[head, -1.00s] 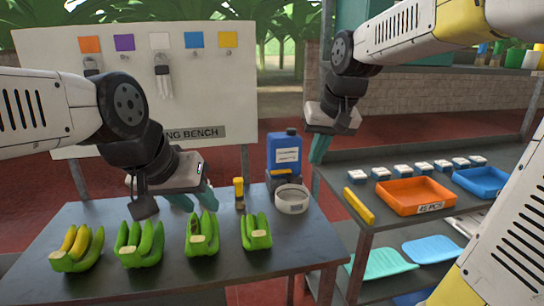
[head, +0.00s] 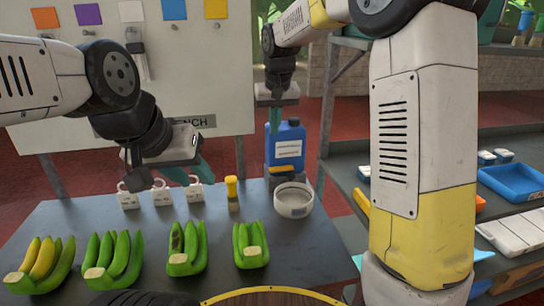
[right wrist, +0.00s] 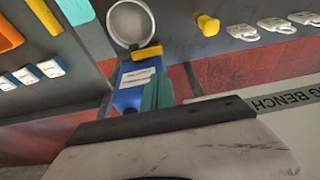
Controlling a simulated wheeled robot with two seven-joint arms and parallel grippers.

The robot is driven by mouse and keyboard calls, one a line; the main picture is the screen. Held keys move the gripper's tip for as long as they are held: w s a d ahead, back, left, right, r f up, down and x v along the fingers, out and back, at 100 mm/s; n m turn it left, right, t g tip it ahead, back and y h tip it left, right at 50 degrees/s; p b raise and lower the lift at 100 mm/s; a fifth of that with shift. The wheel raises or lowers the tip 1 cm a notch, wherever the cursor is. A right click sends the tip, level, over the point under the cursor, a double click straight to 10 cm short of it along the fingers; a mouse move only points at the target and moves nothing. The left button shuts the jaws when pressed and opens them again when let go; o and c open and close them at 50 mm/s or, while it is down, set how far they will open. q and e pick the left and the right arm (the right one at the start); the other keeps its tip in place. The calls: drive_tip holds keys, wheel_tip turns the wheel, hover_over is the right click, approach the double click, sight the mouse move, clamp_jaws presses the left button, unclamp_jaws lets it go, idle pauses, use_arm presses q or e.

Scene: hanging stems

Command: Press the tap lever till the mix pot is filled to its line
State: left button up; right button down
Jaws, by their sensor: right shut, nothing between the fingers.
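The blue jug (head: 287,145) with a white label stands at the back right of the bench. A yellow tap lever (head: 282,169) is at its lower front and also shows in the right wrist view (right wrist: 147,52). The round pale mix pot (head: 293,208) stands just in front of it; its liquid level and line cannot be made out. My right gripper (head: 274,118) is shut and empty, with its teal fingers over the jug's top, apart from the lever; they show in the right wrist view (right wrist: 158,92). My left gripper (head: 190,174) is open and empty above the bench, left of the pot.
Several banana bunches (head: 113,262) line the bench's front. A shelf with a blue tray (head: 512,183) is at right. My right arm blocks part of it.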

sight(271, 168)
drive_tip(key=shift+f, duration=0.1)
drive_tip(key=x, duration=0.4)
drive_tip(key=s+x, duration=0.1)
drive_tip(key=x, duration=0.8)
drive_tip(key=shift+d+f, duration=0.1)
drive_tip(key=shift+f, duration=0.4)
